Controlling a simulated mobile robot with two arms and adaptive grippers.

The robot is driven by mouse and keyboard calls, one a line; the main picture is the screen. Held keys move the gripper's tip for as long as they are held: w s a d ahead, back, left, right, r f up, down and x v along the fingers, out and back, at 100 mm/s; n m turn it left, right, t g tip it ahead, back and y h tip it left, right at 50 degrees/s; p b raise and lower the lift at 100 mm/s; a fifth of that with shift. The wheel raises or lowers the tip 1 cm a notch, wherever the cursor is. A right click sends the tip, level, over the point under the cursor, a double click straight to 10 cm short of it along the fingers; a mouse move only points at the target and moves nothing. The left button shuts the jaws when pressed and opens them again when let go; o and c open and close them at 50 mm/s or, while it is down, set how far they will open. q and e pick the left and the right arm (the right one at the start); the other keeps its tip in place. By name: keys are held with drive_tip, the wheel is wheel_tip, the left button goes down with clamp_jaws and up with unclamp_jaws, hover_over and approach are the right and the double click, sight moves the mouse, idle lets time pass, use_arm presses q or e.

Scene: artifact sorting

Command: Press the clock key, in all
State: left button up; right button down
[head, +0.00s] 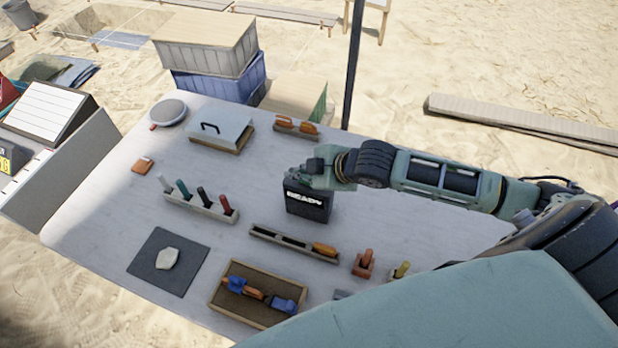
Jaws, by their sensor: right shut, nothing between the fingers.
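A black box with the word READY on its front (307,204) stands upright near the middle of the table; it looks like the clock. Its key is not visible, and the top of the box is partly hidden by my right gripper. My right gripper (305,173) is shut and empty, right over the top of the box. I cannot tell whether its fingertips touch the box. My left gripper is not in view.
Around the box on the table (120,205) are a marker rack (200,208), a long slotted tray (292,246), a wooden tray with blue and orange pieces (222,297), a dark mat (150,270) with a pale stone (167,259), and a lidded box (222,130). A dark pole (353,60) stands behind.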

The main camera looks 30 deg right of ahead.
drive_tip(key=shift+f, duration=0.4)
idle(0.7)
drive_tip(key=shift+r, duration=0.1)
drive_tip(key=shift+r+p, duration=0.7)
drive_tip(key=shift+p, duration=0.25)
wheel_tip(320, 180, up, 5)
drive_tip(key=p, duration=0.5)
idle(0.6)
